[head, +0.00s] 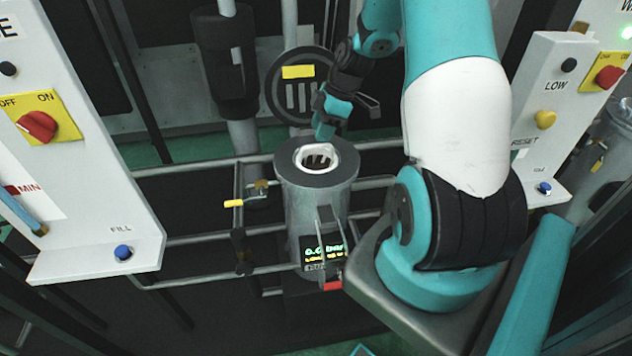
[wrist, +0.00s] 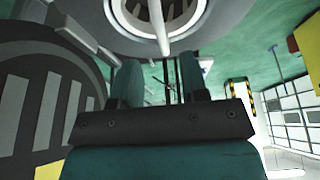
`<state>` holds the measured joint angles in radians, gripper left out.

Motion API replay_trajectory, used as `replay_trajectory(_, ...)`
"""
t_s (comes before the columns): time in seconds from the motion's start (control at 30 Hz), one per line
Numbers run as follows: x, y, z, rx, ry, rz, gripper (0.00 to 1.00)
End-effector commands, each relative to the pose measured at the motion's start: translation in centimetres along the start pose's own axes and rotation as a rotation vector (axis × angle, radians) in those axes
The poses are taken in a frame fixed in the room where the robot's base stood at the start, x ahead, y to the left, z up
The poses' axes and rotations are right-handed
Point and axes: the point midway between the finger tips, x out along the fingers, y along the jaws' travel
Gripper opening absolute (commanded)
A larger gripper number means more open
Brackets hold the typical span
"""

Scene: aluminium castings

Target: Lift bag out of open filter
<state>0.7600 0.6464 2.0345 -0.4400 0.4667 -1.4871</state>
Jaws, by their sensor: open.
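The open filter (head: 312,205) is an upright grey cylinder in the middle of the head view, with a dark flat rim around its mouth. The bag (head: 303,160) sits in the mouth, showing a white ring around a dark, slotted inside; its body is hidden. My gripper (head: 325,132) is above the back of the rim, pointing down. In the wrist view, the bag's white ring (wrist: 128,28) shows at the top, beyond the two teal fingers of my gripper (wrist: 158,80). The fingers are apart, with no bag visible between them.
The round dark lid (head: 276,88) with a yellow label stands swung open behind the filter; it fills the left of the wrist view (wrist: 20,65). Rails and a yellow-handled valve (head: 235,203) flank the filter. White control panels stand left (head: 85,170) and right (head: 560,90).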

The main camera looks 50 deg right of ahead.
Motion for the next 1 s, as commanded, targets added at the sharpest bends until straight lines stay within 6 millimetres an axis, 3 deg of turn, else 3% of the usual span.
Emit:
replay_trajectory(0.17,1.1,-0.2,0.2,0.004,0.000,-0.005,0.40)
replay_trajectory(0.43,4.7,-0.3,0.7,0.002,0.000,-0.003,0.40)
replay_trajectory(0.73,5.4,-0.3,0.9,0.002,0.000,0.001,0.40)
replay_trajectory(0.9,5.4,-0.3,0.9,0.002,0.000,0.001,0.04)
replay_trajectory(1.0,5.4,-0.3,0.8,0.002,0.000,0.001,0.00)
